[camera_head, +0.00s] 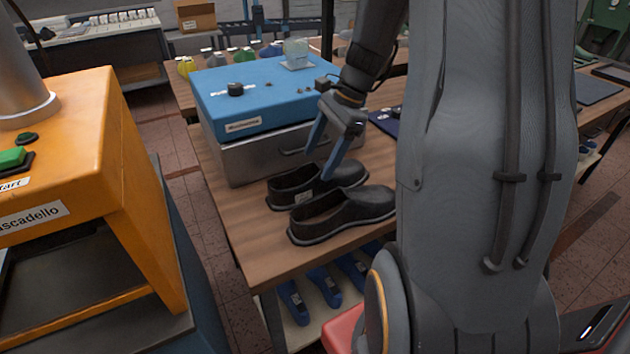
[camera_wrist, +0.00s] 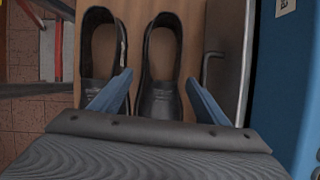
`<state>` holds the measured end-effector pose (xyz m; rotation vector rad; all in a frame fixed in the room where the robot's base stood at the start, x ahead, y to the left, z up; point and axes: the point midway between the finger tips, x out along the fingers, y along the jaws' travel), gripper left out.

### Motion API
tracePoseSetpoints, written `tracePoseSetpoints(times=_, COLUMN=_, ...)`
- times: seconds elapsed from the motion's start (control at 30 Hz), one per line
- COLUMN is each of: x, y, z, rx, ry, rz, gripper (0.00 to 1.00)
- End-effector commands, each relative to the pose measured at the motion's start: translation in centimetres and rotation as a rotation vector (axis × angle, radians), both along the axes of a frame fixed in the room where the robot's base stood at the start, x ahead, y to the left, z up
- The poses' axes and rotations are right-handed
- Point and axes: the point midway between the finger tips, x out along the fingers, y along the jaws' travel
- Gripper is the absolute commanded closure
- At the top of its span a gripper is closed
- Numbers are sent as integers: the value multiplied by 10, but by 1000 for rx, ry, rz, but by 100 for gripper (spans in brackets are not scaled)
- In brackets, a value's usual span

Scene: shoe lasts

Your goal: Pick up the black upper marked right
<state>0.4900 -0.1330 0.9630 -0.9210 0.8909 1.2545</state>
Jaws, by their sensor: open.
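Two black uppers lie side by side on a wooden table. The near upper (camera_head: 345,213) is the left one in the wrist view (camera_wrist: 98,60). The far upper (camera_head: 335,178), closer to the blue-topped machine, is the right one in the wrist view (camera_wrist: 162,95). A small pale tag shows on the far upper in the head view, but I cannot read which is marked right. My gripper (camera_head: 326,160) is open with blue fingers above the far upper. In the wrist view my fingers (camera_wrist: 159,78) spread to either side of the far upper, holding nothing.
The blue-topped machine (camera_head: 265,90) with a metal drawer and handle (camera_head: 292,151) stands just behind the uppers. An orange machine (camera_head: 75,150) is at left. Blue lasts (camera_head: 323,286) lie on a shelf below. The table's front edge is close to the near upper.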

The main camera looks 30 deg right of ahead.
Motion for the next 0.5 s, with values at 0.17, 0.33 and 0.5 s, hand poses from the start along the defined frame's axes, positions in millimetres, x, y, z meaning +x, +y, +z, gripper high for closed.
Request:
tracePoseSetpoints(times=0.17, x=3, y=5, z=-16, rx=10, ry=6, rz=-19, gripper=31)
tracePoseSetpoints(times=0.33, x=4, y=10, z=-29, rx=9, ry=7, rz=-18, gripper=31)
tracePoseSetpoints(times=0.5, x=6, y=18, z=-49, rx=8, ry=7, rz=-16, gripper=31)
